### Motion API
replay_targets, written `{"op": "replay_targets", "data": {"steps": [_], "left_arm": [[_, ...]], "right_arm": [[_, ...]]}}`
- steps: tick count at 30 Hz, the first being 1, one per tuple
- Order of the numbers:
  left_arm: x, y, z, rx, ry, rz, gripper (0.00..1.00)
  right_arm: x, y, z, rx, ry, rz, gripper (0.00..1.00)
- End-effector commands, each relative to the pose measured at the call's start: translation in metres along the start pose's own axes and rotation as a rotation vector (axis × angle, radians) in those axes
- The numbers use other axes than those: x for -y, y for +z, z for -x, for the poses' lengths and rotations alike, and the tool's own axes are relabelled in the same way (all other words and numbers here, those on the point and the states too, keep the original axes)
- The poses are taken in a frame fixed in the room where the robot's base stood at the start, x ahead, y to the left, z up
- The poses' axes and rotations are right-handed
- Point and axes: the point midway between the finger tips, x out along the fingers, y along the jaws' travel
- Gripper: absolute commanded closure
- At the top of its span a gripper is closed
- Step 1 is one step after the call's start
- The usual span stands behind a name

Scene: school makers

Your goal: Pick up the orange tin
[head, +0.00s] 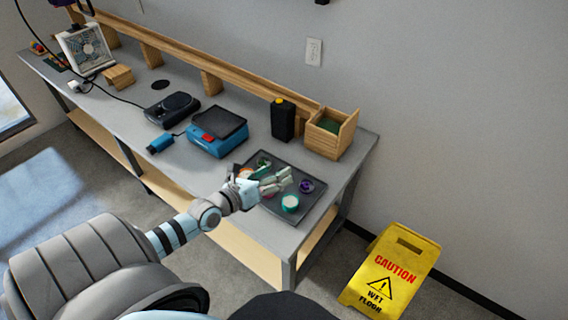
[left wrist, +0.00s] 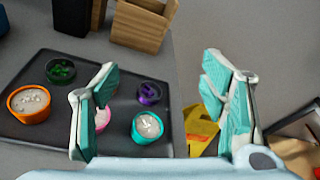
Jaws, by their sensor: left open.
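The orange tin (left wrist: 30,104) stands on the dark tray (left wrist: 38,140) at the left in the left wrist view, with pale contents showing at its top. In the head view the orange tin (head: 245,173) is mostly hidden behind my left gripper. My left gripper (head: 285,180) is open and empty over the tray. In the left wrist view my left gripper (left wrist: 160,85) has its fingers spread wide, and the orange tin lies outside them, to the left of the left finger. My right gripper does not show.
A green tin (left wrist: 60,71), a purple tin (left wrist: 150,93), a teal tin (left wrist: 148,126) and a pink tin (left wrist: 102,119) share the tray. A wooden box (head: 331,130), black bottle (head: 283,119) and blue scale (head: 216,132) stand behind. A yellow caution sign (head: 390,268) stands on the floor.

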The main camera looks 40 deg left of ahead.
Motion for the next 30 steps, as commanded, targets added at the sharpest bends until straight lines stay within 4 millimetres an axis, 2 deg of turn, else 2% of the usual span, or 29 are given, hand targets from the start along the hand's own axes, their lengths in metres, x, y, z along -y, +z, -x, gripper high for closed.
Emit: {"op": "replay_targets", "data": {"steps": [1,3,6,12,15,19,25,30], "left_arm": [[-0.024,-0.013,-0.002,-0.092,0.047,-0.139,0.34],[-0.055,-0.027,0.000,-0.196,0.114,-0.287,0.34],[-0.078,-0.038,-0.009,-0.251,0.158,-0.367,0.34],[-0.090,-0.055,-0.060,-0.253,0.159,-0.367,0.34],[-0.093,-0.058,-0.078,-0.255,0.158,-0.368,0.34],[-0.095,-0.061,-0.092,-0.254,0.157,-0.368,0.34],[-0.104,-0.079,-0.126,-0.253,0.156,-0.366,0.34],[-0.104,-0.076,-0.133,-0.255,0.156,-0.368,0.34]], "right_arm": [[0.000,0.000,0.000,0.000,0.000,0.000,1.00],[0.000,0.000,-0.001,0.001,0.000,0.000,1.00],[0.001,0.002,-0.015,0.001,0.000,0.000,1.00],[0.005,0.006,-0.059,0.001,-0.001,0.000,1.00],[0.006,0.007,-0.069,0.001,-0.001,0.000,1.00],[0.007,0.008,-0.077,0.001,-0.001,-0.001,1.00],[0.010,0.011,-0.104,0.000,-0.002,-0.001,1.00],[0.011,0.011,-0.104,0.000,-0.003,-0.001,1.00]]}}
